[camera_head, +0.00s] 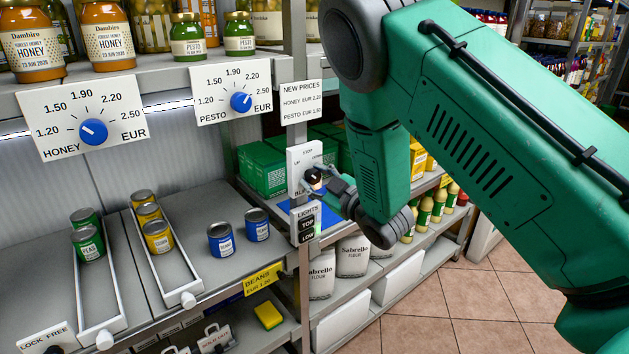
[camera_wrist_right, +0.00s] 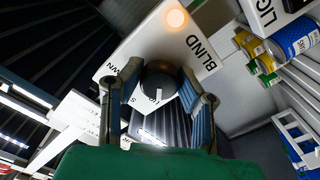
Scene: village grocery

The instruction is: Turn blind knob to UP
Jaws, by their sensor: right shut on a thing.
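The dark round blind knob (camera_wrist_right: 160,80) sits on a white panel (camera_wrist_right: 145,42) marked BLIND. In the wrist view it is between the two fingers of my right gripper (camera_wrist_right: 158,103), which is shut on it. The knob's white mark points to the bottom of that picture; part of the lettering around it is covered, so I cannot tell the setting. In the head view the panel (camera_head: 303,157) is on the shelf post, and my right gripper (camera_head: 322,182) reaches it from the right, covering part of the knob. My left gripper is not in view.
A LIGHTS panel (camera_head: 306,224) with TOP and LOW switches is just below. Blue price knobs for honey (camera_head: 93,131) and pesto (camera_head: 240,102) are to the left. Cans, jars, green boxes (camera_head: 264,170) and flour bags (camera_head: 353,256) fill the shelves nearby.

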